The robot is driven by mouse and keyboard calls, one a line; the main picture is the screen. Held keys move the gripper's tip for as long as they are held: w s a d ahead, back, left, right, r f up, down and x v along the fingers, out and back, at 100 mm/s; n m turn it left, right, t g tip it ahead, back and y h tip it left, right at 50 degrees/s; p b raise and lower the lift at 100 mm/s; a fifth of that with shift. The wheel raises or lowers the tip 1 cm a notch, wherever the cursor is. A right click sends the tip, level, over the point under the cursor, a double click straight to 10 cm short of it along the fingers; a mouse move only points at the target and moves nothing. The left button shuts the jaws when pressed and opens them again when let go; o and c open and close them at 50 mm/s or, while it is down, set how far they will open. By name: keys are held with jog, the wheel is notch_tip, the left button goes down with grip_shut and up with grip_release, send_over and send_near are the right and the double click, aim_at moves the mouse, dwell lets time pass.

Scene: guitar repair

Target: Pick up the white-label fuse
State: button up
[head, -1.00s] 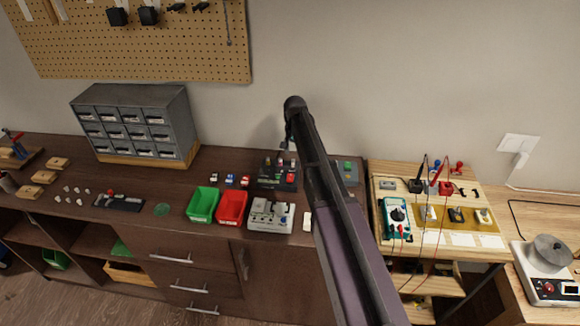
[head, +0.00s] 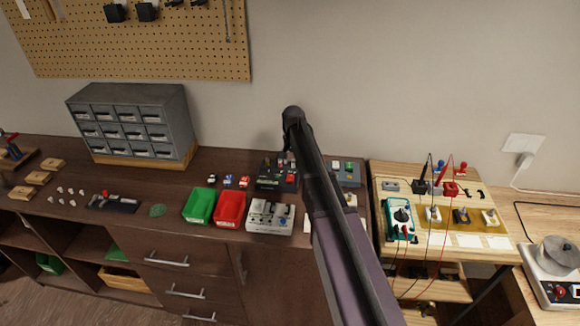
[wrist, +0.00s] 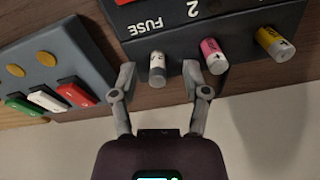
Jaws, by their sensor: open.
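The white-label fuse (wrist: 157,64) stands out from the edge of a dark fuse block marked FUSE (wrist: 177,40) in the wrist view. My gripper (wrist: 158,72) is open, with one finger on each side of this fuse. A gap shows between each finger and the fuse. A pink-label fuse (wrist: 213,55) sits just right of the right finger, and a yellow-label fuse (wrist: 275,43) farther right. In the head view the block (head: 270,183) is on the dark bench, and my arm hides part of its right side and the fingers.
A grey panel (wrist: 60,62) with green, white and red switches lies left of the block in the wrist view. In the head view, a green bin (head: 199,206), a red bin (head: 231,209) and a grey device (head: 270,217) stand in front.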

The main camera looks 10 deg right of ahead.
grip_shut()
jog(key=shift+r, duration=0.25)
dwell(0.4)
notch_tip(320, 180, up, 4)
jog(key=p, duration=0.4)
jog(key=shift+f, duration=0.25)
jog(key=s+r+p, duration=0.1)
jog(key=s, duration=1.5)
jog(key=shift+a, duration=0.1)
jog(key=shift+r, duration=0.1)
jog(key=shift+r+p, duration=1.95)
jog(key=shift+p, duration=0.05)
